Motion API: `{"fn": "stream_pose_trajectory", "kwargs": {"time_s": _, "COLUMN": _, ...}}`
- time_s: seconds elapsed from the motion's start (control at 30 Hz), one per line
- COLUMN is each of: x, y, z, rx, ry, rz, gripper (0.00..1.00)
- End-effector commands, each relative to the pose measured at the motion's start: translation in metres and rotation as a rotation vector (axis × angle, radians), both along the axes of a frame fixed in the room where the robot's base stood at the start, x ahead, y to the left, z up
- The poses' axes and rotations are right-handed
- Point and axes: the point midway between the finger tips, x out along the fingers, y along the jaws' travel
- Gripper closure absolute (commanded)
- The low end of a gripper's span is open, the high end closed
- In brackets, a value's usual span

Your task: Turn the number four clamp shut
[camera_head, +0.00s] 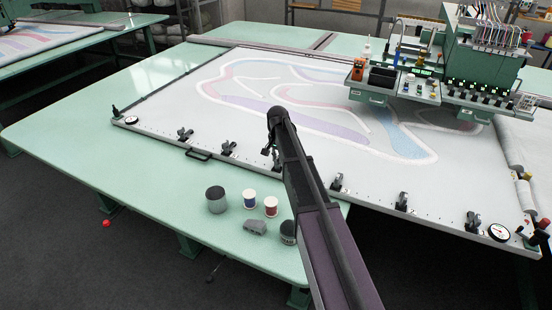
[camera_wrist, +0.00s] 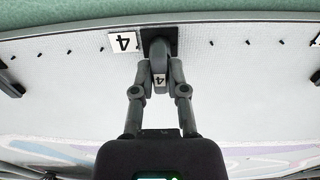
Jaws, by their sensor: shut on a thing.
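The number four clamp (camera_wrist: 158,48) shows in the wrist view at the top middle, on the frame's edge rail. It has a black base and a grey lever with a white "4" tag on its end. A larger white "4" label (camera_wrist: 122,43) sits just left of the base. My gripper (camera_wrist: 159,69) has one finger on each side of the lever and is shut on it. The lever points from the base towards my palm; its exact tilt is hard to tell. In the head view my arm hides most of this clamp, with my gripper (camera_head: 271,152) at the frame's front edge.
Other clamps stand along the same edge, such as one on the left (camera_head: 228,148) and one on the right (camera_head: 337,182). A black handle (camera_head: 198,154) juts from the edge. Thread spools (camera_head: 249,199) and a grey cup (camera_head: 215,200) stand on the green table nearby.

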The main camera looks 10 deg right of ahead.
Motion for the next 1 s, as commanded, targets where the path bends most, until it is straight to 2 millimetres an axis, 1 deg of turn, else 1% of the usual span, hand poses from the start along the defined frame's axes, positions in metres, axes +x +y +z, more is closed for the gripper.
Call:
{"fn": "stream_pose_trajectory", "kwargs": {"time_s": 0.4, "x": -0.0013, "y": 0.0017, "z": -0.0003, "rx": 0.003, "ry": 0.003, "rz": -0.010, "gripper": 1.00}}
{"fn": "stream_pose_trajectory", "kwargs": {"time_s": 0.43, "x": -0.0012, "y": 0.0017, "z": -0.0003, "rx": 0.004, "ry": 0.003, "rz": -0.010, "gripper": 0.76}}
{"fn": "stream_pose_trajectory", "kwargs": {"time_s": 0.47, "x": -0.0012, "y": 0.0017, "z": -0.0003, "rx": 0.004, "ry": 0.003, "rz": -0.010, "gripper": 0.67}}
{"fn": "stream_pose_trajectory", "kwargs": {"time_s": 0.5, "x": -0.0010, "y": 0.0016, "z": -0.0003, "rx": 0.003, "ry": 0.003, "rz": -0.010, "gripper": 0.55}}
{"fn": "stream_pose_trajectory", "kwargs": {"time_s": 0.53, "x": -0.0010, "y": 0.0015, "z": -0.0003, "rx": 0.003, "ry": 0.003, "rz": -0.009, "gripper": 0.47}}
{"fn": "stream_pose_trajectory", "kwargs": {"time_s": 1.0, "x": -0.0002, "y": 0.0009, "z": 0.0001, "rx": 0.001, "ry": 0.000, "rz": -0.009, "gripper": 0.47}}
